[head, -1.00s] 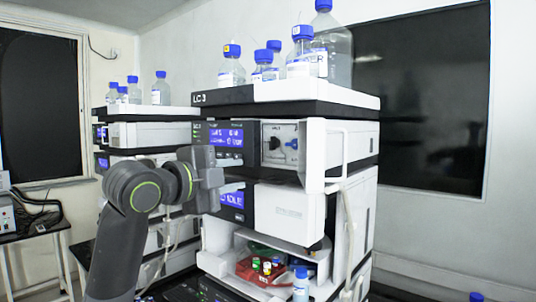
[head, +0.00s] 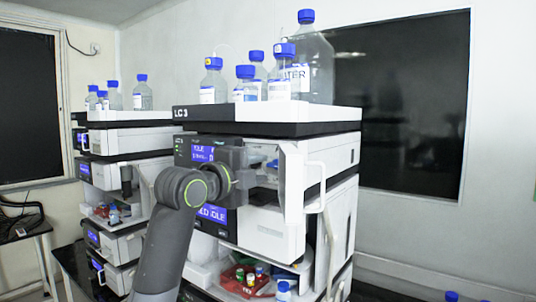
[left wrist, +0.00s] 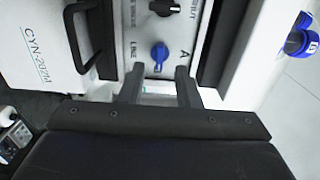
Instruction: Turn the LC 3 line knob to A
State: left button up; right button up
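The LC 3 stack (head: 235,116) stands in the middle of the head view. Its line knob (left wrist: 159,55) is blue and sits on a pale panel in the left wrist view, between the printed word LINE and the letter A. The knob lies roughly along the picture's vertical; which mark it points to I cannot tell. In the head view the blue knob (head: 272,163) is small and partly hidden. My left gripper (left wrist: 158,88) is open, its two fingers apart and facing the knob, with nothing between them. My right gripper is not in view.
A black knob (left wrist: 162,7) sits on the same panel. A black handle (left wrist: 82,35) is on the white module beside it. Capped bottles (head: 305,60) stand on top of the stack. An open white door (head: 292,185) juts out right of my gripper.

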aim_at(272, 166)
pick_arm(q)
jog(key=shift+p+x, duration=0.8)
jog(key=shift+x, duration=1.25)
grip_shut()
